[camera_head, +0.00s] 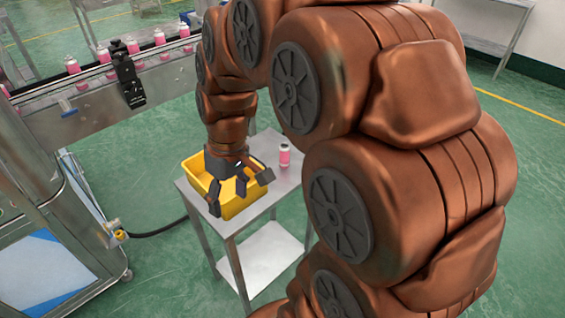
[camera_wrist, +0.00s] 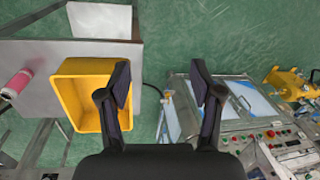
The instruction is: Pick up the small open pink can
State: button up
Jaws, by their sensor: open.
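The same can (camera_wrist: 17,82) shows at the left edge of the wrist view. I cannot tell whether its top is open. My gripper (camera_head: 240,190) is open and empty above the yellow bin (camera_head: 235,207), to the left of the can and apart from it. In the wrist view my gripper (camera_wrist: 160,85) has its two dark fingers spread, with green floor between them. Part of the bin is hidden behind my gripper.
The metal table (camera_head: 238,222) has a lower shelf (camera_head: 262,258). A conveyor (camera_head: 75,107) at the left carries several pink cans (camera_head: 133,47). A machine with a control panel (camera_wrist: 285,140) stands at the right of the wrist view. Bare tabletop surrounds the can.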

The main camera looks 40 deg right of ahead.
jog(key=w+d+f+t+b, duration=0.2)
jog(key=w+d+f, duration=0.1)
jog(key=w+d, duration=0.55)
jog(key=n+t+b, duration=0.2)
jog(key=b, duration=0.1)
send_over(285, 146)
jog(key=s+d, duration=0.1)
jog(key=s, duration=0.2)
notch_tip(285, 146, down, 6)
jog(key=shift+t, duration=0.3)
jog(key=shift+p+x, duration=0.7)
jog(key=shift+x, duration=3.2)
jog(key=c, duration=1)
jog(key=shift+r, duration=0.1)
jog(key=shift+r+b, duration=0.55)
jog(key=shift+r, duration=1.15)
jog(key=s+a+b, duration=0.1)
jog(key=s+a, duration=0.2)
jog(key=a, duration=0.1)
jog(key=s+a+r, duration=0.1)
jog(key=s+a, duration=0.2)
jog(key=a, duration=0.1)
jog(key=s+a+b, duration=0.1)
jog(key=s+a, duration=0.2)
jog(key=a, duration=0.2)
jog(key=shift+a+r+b, duration=0.1)
jog(key=shift+r+b, duration=0.1)
jog(key=shift+b, duration=0.15)
